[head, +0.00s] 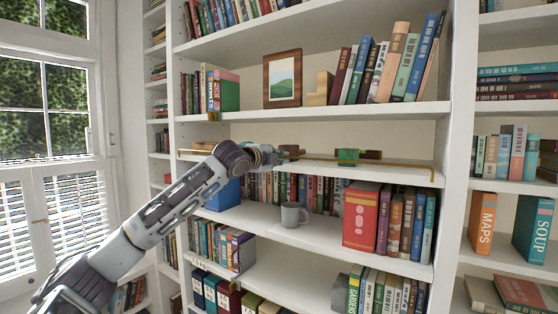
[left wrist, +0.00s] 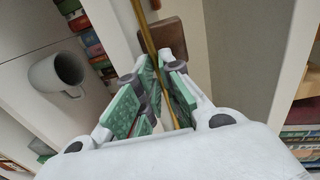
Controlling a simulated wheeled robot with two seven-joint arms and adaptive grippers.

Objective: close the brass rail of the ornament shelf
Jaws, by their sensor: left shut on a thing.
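The brass rail (head: 408,165) runs along the ornament shelf (head: 400,143) in the middle bay, with a bent end at the right. A brass stretch also shows at the shelf's left. My left gripper (head: 286,153) reaches in from the left and is at the rail. In the left wrist view, the rail (left wrist: 147,32) passes between my left gripper's green-padded fingers (left wrist: 160,80), which are shut on it. The arm hides part of the rail's left side. My right gripper is in neither view.
A green-and-gold item (head: 348,156) and a brown block (head: 371,155) sit on the ornament shelf. A grey mug (head: 294,214) and a red book (head: 360,215) stand on the shelf below. White uprights flank the bay. A window (head: 50,120) is at far left.

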